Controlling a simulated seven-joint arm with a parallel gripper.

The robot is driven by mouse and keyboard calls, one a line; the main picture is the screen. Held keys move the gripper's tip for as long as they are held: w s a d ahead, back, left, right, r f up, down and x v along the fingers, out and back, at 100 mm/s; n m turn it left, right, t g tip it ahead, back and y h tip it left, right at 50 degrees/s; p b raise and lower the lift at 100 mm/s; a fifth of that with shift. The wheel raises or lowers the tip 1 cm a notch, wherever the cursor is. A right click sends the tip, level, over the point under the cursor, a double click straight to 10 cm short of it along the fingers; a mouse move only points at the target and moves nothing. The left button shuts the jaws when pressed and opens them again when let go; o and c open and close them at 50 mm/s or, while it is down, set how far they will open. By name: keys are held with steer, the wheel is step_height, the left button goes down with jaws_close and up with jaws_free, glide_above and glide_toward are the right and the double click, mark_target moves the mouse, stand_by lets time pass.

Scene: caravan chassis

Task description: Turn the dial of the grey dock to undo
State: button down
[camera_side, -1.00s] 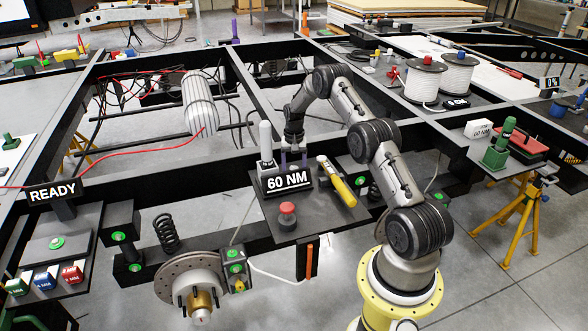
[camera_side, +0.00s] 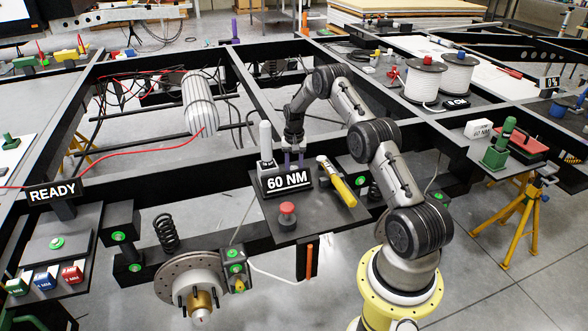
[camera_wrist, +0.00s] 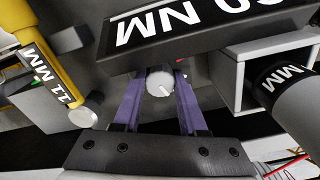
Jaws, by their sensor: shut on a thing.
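The grey dock (camera_side: 272,190) stands on the dark plate in the side view, with a "60 NM" display (camera_side: 288,181) on its front. A white and grey upright tool (camera_side: 266,142) stands in it. My gripper (camera_side: 291,160) is behind the display in the side view, its purple fingers pointing down. The display hides the dial in the side view.
A yellow tool (camera_side: 337,183) marked "11 NM" in the wrist view (camera_wrist: 35,62) lies beside the dock. A red button (camera_side: 287,210) sits at the plate's front. A "READY" sign (camera_side: 53,192) stands at left.

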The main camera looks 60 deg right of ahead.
steer(key=n, duration=1.1)
steer(key=shift+n, duration=0.3)
stand_by(0.3)
steer(key=shift+c, duration=2.3)
jaws_free()
steer(key=shift+a, duration=0.1)
